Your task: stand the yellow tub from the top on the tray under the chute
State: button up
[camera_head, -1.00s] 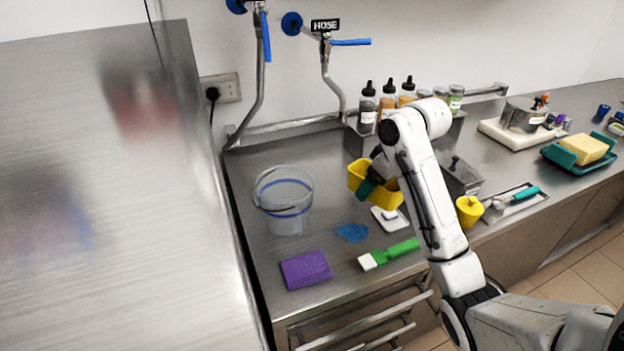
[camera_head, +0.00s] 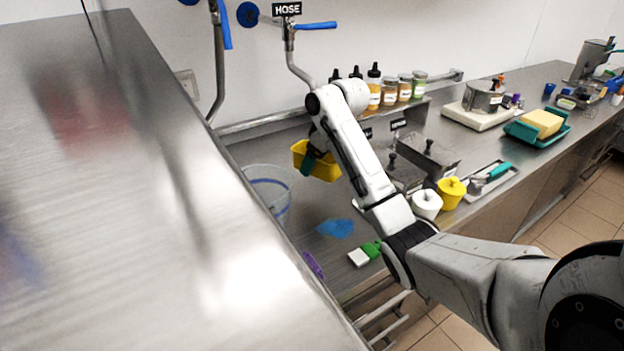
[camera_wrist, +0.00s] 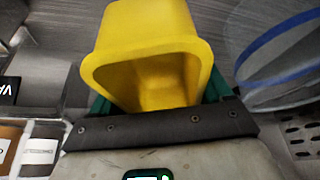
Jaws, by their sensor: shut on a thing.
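The yellow tub (camera_head: 322,165) is held above the steel counter in the head view, near the clear bucket. My gripper (camera_head: 309,163) is shut on it, with teal fingers at its side. In the wrist view the tub (camera_wrist: 150,35) fills the upper middle, its open mouth facing the camera and its inside empty. The teal fingers of my gripper (camera_wrist: 160,98) show on both sides of it. I cannot make out a chute or a tray under one in either view.
A large steel surface (camera_head: 130,200) fills the left and partly hides the clear bucket (camera_head: 270,183). A blue cloth (camera_head: 335,228) and a green-handled brush (camera_head: 362,255) lie on the counter. Bottles (camera_head: 373,88), steel bins and white and yellow pots (camera_head: 452,192) stand to the right.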

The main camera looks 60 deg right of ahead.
send_over(308, 184)
jog(key=s, duration=0.2)
notch_tip(308, 184, down, 4)
jog(key=shift+w+a+f, duration=0.1)
jog(key=shift+w+f, duration=0.05)
jog(key=shift+w+f+p, duration=0.1)
jog(key=shift+f+p, duration=0.3)
jog(key=shift+f, duration=1.3)
jog(key=shift+f, duration=0.15)
jog(key=o, duration=1)
